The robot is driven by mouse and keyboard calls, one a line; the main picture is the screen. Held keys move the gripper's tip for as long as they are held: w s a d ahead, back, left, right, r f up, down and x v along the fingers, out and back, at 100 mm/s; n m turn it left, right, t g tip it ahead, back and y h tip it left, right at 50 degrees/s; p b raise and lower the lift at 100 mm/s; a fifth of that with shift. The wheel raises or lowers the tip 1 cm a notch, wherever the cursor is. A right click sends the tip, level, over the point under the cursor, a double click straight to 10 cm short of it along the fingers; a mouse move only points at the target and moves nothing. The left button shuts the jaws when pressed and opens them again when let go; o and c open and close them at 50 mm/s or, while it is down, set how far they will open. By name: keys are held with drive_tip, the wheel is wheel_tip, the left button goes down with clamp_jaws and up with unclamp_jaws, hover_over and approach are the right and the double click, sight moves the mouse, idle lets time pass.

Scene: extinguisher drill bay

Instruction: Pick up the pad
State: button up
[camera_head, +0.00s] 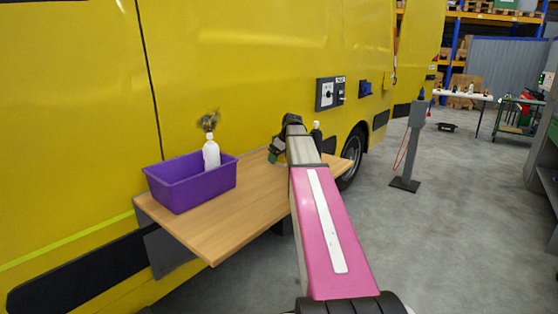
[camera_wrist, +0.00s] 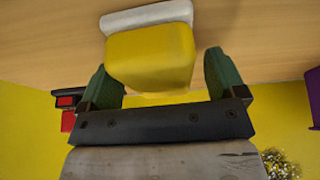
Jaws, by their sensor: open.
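The pad, a thick yellow block (camera_wrist: 152,62) with a white layer (camera_wrist: 148,16), is in the wrist view against the wooden shelf. My gripper (camera_wrist: 163,72) has two green fingers standing apart, one on each side of the yellow part. A gap shows beside the right finger; the left finger is close to the pad, and I cannot tell if it touches. In the head view my gripper (camera_head: 275,150) is low over the far part of the wooden shelf (camera_head: 225,221). The pad is not visible there, hidden by my arm.
A dark bottle (camera_head: 316,133) stands just behind my arm. The yellow vehicle wall (camera_head: 215,60) borders the shelf's back. The shelf's front is clear.

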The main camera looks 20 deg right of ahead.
drive_tip(key=c, duration=0.9)
drive_tip(key=shift+c, duration=0.2)
drive_tip(key=shift+r, duration=0.4)
wheel_tip(320, 180, up, 4)
drive_tip(key=shift+w+f, duration=0.1)
drive_tip(key=s+a+r, duration=0.7)
drive_tip(key=s, duration=0.2)
drive_tip(key=shift+a, duration=0.25)
drive_tip(key=shift+f, duration=0.1)
